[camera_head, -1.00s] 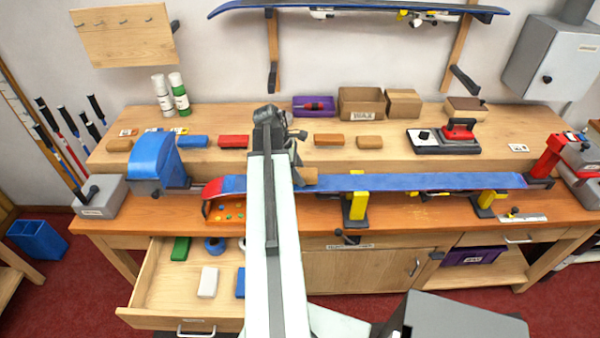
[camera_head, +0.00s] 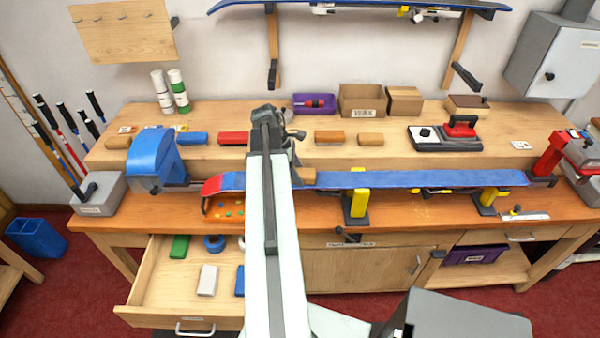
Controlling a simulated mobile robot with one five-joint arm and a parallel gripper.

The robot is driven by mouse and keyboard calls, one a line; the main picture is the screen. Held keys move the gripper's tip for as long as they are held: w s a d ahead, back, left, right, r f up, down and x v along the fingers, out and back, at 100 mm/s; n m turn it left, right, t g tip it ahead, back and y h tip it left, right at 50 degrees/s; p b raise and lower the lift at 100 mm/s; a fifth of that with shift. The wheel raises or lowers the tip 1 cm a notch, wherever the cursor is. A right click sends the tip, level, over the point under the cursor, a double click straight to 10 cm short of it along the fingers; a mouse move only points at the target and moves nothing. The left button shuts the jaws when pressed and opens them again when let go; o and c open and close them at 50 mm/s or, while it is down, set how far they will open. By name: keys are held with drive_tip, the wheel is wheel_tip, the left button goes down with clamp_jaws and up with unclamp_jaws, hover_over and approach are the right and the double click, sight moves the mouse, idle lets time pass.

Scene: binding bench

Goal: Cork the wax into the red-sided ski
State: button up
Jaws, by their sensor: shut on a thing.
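The ski (camera_head: 420,179) lies across the bench on yellow-topped supports, blue face up, with a red tip at the left and a little red showing along its lower edge. My gripper (camera_head: 297,170) is over the left half of the ski, mostly hidden behind my own arm. It is shut on a tan block, which looks like the cork (camera_head: 308,176), seen at the right edge of my arm. The cork is at the ski's upper face; I cannot tell whether it touches. Wax on the face cannot be made out.
Several coloured blocks (camera_head: 329,136) line the raised back shelf, with a WAX box (camera_head: 361,101) and a red-handled iron (camera_head: 461,126). A blue clamp-like stand (camera_head: 154,156) is left of the ski tip. An open drawer (camera_head: 165,285) juts out at lower left.

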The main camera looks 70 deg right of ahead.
drive_tip(key=shift+w+a, duration=0.25)
drive_tip(key=shift+w, duration=0.45)
drive_tip(key=shift+w+a, duration=0.25)
drive_tip(key=shift+w, duration=0.4)
drive_tip(key=shift+w, duration=0.1)
drive_tip(key=shift+w+a, duration=0.35)
drive_tip(key=shift+w, duration=0.4)
drive_tip(key=shift+w+a, duration=0.35)
drive_tip(key=shift+w, duration=0.4)
drive_tip(key=shift+s, duration=0.1)
drive_tip(key=shift+s+d, duration=0.35)
drive_tip(key=shift+s, duration=0.45)
drive_tip(key=shift+s+d, duration=0.35)
drive_tip(key=shift+s, duration=0.4)
drive_tip(key=shift+s, duration=0.1)
